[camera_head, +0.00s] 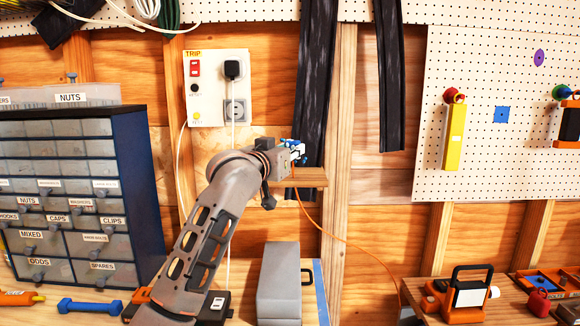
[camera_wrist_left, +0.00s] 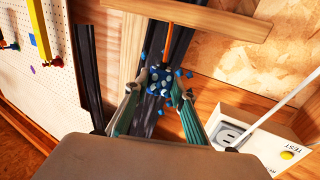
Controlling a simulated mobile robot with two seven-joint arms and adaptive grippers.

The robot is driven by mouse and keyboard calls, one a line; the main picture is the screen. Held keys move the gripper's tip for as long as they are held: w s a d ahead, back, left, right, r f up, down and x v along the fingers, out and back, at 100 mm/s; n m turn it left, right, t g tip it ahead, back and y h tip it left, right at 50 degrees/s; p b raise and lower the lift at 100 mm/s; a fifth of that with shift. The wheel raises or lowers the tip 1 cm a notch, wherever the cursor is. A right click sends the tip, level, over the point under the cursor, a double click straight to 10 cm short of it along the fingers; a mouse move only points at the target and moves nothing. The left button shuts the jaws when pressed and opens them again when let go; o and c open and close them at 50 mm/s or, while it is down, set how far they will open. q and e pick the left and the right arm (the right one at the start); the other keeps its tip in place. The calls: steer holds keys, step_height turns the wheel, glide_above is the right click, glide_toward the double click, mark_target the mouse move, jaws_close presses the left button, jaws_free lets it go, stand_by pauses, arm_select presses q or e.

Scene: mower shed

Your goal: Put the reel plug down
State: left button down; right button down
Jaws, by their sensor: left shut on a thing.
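My left gripper (camera_head: 298,151) is in front of the wall, just above a small wooden shelf (camera_head: 308,180). In the left wrist view its two fingers (camera_wrist_left: 162,98) are closed on the blue reel plug (camera_wrist_left: 172,78). An orange cable (camera_wrist_left: 169,40) runs from the plug towards the shelf plank (camera_wrist_left: 190,17). In the head view only small blue bits of the plug (camera_head: 291,142) show around the gripper. The orange cable (camera_head: 335,235) hangs from below the shelf down to the right. I cannot tell whether the plug touches the shelf. My right gripper is not in view.
A socket panel (camera_head: 208,103) with a black plug (camera_head: 233,69) is left of the gripper. Dark vertical strips (camera_head: 313,75) hang behind it. A drawer cabinet (camera_head: 130,190) stands at left, a grey box (camera_head: 279,285) below, and a pegboard (camera_head: 500,150) at right.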

mark_target(290, 180)
arm_select(q)
steer(key=shift+f, duration=2.15)
steer(key=shift+f, duration=0.15)
steer(key=c, duration=1.7)
jaws_free()
steer(key=shift+r, duration=0.2)
steer(key=b+v, duration=0.1)
steer(key=v, duration=1.1)
